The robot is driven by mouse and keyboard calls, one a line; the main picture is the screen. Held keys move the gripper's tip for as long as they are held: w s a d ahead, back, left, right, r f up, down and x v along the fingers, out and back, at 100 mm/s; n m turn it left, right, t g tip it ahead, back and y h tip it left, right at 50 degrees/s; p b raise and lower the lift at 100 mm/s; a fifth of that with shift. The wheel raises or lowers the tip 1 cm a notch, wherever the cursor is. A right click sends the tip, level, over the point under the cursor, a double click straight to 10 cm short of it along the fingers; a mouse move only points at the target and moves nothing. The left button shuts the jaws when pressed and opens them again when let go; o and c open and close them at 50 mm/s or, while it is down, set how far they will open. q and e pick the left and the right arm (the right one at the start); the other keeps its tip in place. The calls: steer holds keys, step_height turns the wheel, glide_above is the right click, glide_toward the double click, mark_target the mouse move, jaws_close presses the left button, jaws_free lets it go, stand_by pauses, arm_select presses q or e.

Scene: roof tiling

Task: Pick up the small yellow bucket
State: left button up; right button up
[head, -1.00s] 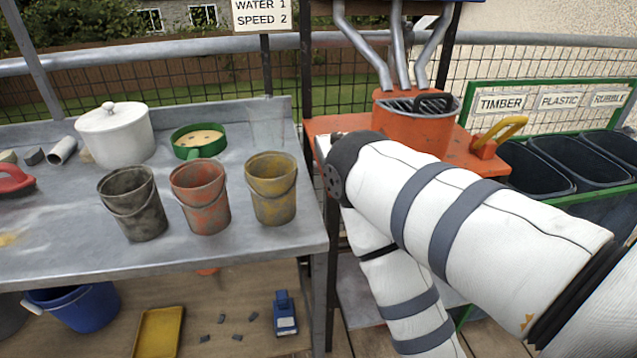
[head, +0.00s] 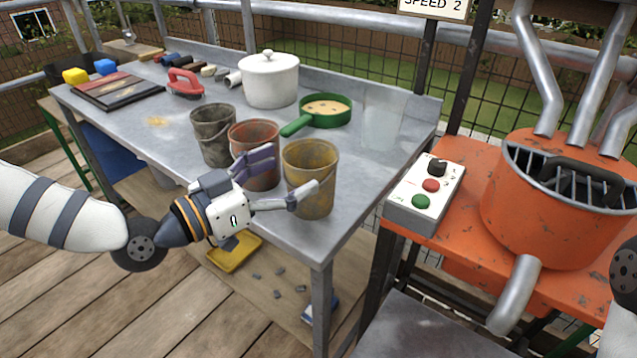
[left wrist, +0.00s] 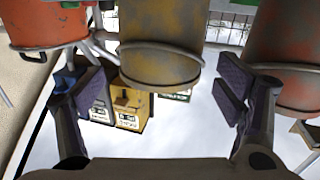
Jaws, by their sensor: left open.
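The small yellow bucket (head: 311,165) is worn and stained and stands upright near the front right corner of the grey metal table. My left gripper (head: 288,174) is open in front of it, one finger toward the red bucket and the other across the yellow bucket's lower front. In the left wrist view the yellow bucket (left wrist: 162,35), with its wire handle, shows between the two spread fingers of the left gripper (left wrist: 160,82), a little beyond their tips. I cannot tell whether any finger touches it. My right gripper is out of view.
A red bucket (head: 262,134) stands close beside the yellow one, and a dark bucket (head: 212,134) beyond it. Behind are a green pan (head: 327,108) and a white pot (head: 268,80). An orange mixer (head: 545,215) and a button box (head: 424,195) are at the right.

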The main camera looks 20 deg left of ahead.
mark_target(330, 151)
arm_select(q)
steer(key=x, duration=0.6)
steer(key=shift+s, duration=0.1)
steer(key=c, duration=1.1)
